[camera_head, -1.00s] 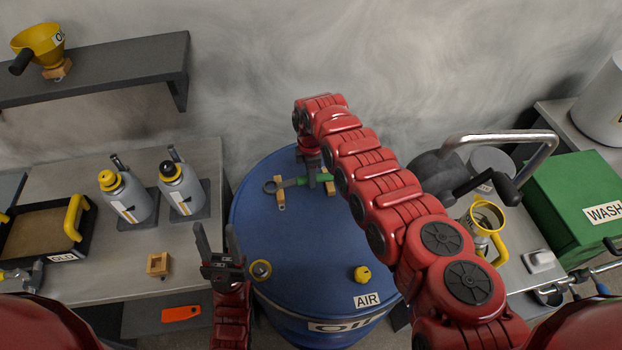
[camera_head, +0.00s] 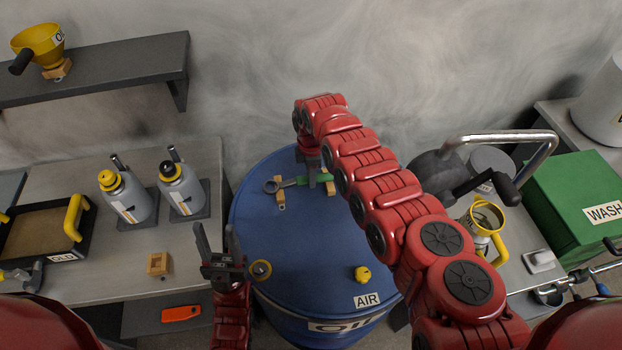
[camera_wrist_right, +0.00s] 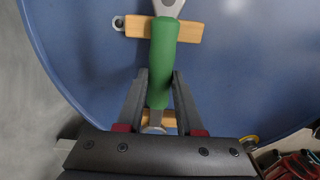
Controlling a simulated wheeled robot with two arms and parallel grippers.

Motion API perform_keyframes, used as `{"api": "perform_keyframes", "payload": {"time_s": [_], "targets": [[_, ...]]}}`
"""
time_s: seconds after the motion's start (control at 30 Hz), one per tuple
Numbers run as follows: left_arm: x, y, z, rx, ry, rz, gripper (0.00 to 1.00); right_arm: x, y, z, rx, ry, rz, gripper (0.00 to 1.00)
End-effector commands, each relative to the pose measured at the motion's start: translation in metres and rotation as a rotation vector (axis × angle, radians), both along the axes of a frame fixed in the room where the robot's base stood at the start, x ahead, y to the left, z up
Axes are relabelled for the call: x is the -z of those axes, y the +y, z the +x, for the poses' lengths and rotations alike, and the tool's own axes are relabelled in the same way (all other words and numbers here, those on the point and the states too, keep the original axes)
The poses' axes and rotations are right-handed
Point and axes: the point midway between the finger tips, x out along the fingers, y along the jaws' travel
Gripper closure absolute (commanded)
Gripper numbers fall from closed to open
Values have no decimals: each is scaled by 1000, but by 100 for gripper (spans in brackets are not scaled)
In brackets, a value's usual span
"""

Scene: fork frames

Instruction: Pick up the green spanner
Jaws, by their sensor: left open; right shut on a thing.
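The green spanner (camera_head: 287,183) lies across two small wooden blocks on top of the blue oil drum. In the right wrist view its green handle (camera_wrist_right: 162,62) runs between my right gripper's fingers. My right gripper (camera_wrist_right: 160,92) is shut on that handle. In the head view my right gripper (camera_head: 312,179) is partly hidden by its own arm. The spanner's grey ring end points left. My left gripper (camera_head: 217,245) is open and empty, upright at the drum's left edge, apart from the spanner.
The blue drum (camera_head: 310,245) carries a yellow cap (camera_head: 361,274) near the AIR label and a yellow-ringed fitting (camera_head: 260,270) beside my left gripper. Two grey bottles (camera_head: 128,198) stand on the left bench. A green box (camera_head: 572,185) and a yellow-handled jug (camera_head: 487,220) are at right.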

Motion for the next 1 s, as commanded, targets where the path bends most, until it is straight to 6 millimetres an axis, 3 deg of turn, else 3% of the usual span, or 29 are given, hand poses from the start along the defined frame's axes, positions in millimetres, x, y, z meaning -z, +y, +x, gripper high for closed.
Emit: {"api": "perform_keyframes", "payload": {"time_s": [0.37,0.53,1.0], "targets": [[0,0,0,0,0,0,50,-1,-1,0,1,1,-1,100],[0,0,0,0,0,0,50,-12,-1,1,2,1,0,100],[28,0,0,0,0,0,50,-92,0,1,1,-4,1,100]]}}
